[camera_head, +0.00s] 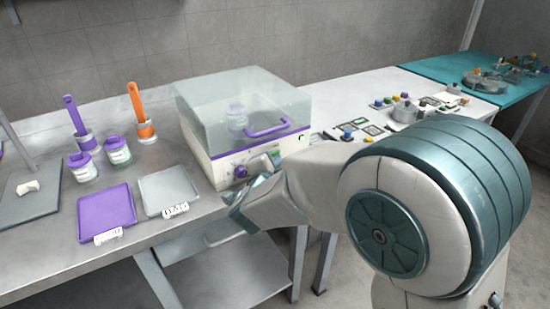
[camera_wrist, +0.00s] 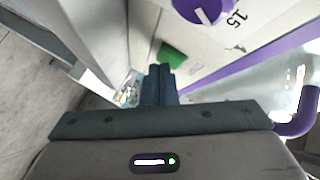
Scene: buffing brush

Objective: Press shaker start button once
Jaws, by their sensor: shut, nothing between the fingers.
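The shaker (camera_head: 214,165) is a white box with a purple band and a clear lid, standing on the bench in the head view. Its front panel carries a purple knob (camera_wrist: 200,10), shown in the wrist view with a "15" mark beside it. A green button (camera_wrist: 174,56) sits on the same white panel, close to my fingertips. My gripper (camera_wrist: 161,72) is shut and empty, its fingers together and pointing at the panel. The fingertips partly overlap the button's edge in the picture; I cannot tell whether they touch it. In the head view my arm hides part of the panel.
A purple tray (camera_head: 106,212) and a grey tray (camera_head: 168,190) lie left of the shaker. Jars and brush holders stand behind them. A purple lid handle (camera_head: 268,131) juts out above the panel. A white table (camera_head: 350,92) with several small items is on the right.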

